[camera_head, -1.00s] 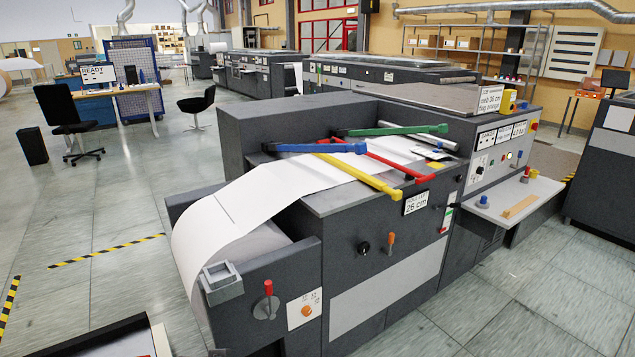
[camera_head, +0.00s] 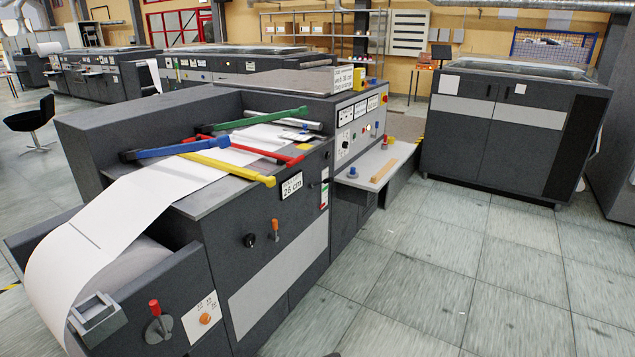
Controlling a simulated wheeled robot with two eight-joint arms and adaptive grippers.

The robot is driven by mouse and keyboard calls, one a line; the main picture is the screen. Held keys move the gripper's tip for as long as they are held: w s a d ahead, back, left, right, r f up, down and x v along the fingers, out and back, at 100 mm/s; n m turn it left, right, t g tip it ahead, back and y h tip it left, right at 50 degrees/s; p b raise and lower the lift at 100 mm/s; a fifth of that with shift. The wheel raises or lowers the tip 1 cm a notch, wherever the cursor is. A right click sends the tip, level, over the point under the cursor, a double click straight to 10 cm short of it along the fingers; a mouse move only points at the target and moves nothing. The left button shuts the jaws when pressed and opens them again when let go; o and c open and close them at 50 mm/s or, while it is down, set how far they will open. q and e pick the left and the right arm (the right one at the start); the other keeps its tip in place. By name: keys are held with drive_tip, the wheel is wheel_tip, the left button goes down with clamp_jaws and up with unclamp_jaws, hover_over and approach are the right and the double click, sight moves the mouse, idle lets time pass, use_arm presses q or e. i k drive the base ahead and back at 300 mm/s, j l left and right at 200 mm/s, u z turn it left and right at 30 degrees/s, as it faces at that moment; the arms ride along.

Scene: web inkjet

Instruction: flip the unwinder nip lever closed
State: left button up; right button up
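A printing press stands at left, with a white paper web (camera_head: 130,200) running from a roll at its near end over the top. On the near unit's side plate is a red-tipped lever (camera_head: 155,309) on a round grey base, standing roughly upright. An orange-handled lever (camera_head: 275,229) sits on the main side panel, also about upright. Blue (camera_head: 175,148), green (camera_head: 262,118), yellow (camera_head: 228,169) and red (camera_head: 255,148) bars lie across the top over the web. I cannot tell which is the unwinder nip lever. Neither gripper is in view.
An orange knob (camera_head: 205,318) and a black knob (camera_head: 249,240) sit on the press side. A shelf (camera_head: 370,170) with a wooden bar juts out farther along. A dark cabinet (camera_head: 510,130) stands at back right. The tiled floor (camera_head: 450,270) at right is clear.

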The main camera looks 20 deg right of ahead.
sight(328, 180)
drive_tip(key=l, duration=0.5)
drive_tip(key=i+l, duration=0.2)
drive_tip(key=l, duration=0.2)
drive_tip(key=i+l+u, duration=0.1)
drive_tip(key=i+l, duration=0.15)
drive_tip(key=l, duration=0.15)
drive_tip(key=i+l, duration=0.2)
drive_tip(key=l, duration=0.2)
drive_tip(key=i+j, duration=0.1)
drive_tip(key=i, duration=0.35)
drive_tip(key=i+j+u, duration=0.1)
drive_tip(key=i, duration=0.35)
